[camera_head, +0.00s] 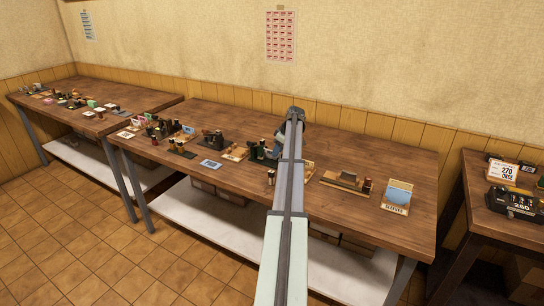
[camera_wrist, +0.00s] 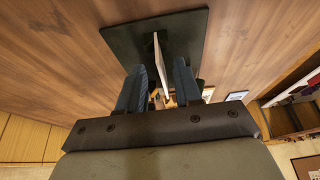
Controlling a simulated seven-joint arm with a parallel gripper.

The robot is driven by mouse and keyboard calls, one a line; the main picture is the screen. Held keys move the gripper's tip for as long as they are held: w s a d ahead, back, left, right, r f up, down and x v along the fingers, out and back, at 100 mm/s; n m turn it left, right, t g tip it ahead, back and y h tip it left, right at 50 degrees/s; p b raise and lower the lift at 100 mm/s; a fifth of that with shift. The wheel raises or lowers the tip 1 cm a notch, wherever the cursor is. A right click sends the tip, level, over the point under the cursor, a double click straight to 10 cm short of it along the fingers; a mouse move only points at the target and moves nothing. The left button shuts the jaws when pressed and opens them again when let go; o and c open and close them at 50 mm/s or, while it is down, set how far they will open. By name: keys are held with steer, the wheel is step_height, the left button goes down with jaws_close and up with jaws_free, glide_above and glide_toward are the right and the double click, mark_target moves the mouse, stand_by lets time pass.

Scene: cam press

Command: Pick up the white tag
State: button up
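In the wrist view, a thin pale plate (camera_wrist: 160,52) stands edge-on on a dark flat base (camera_wrist: 190,28). It looks like the white tag, but its face is not visible. My gripper (camera_wrist: 161,66) is open, with one blue-grey finger on each side of the plate. A gap shows between the plate and each finger. In the head view, my arm hides this spot, and only the end of my gripper (camera_head: 281,138) shows over the middle table. I cannot pick out the plate there.
The wooden middle table (camera_head: 335,150) carries small stands and stamps left of my arm. To the right are a wooden holder (camera_head: 345,182) and a blue-and-white card stand (camera_head: 397,197). A dark counter device (camera_head: 515,203) stands on the right table. The table's back right is clear.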

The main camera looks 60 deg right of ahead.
steer(key=shift+x, duration=1.45)
steer(key=shift+c, duration=0.5)
steer(key=shift+r, duration=0.1)
jaws_close()
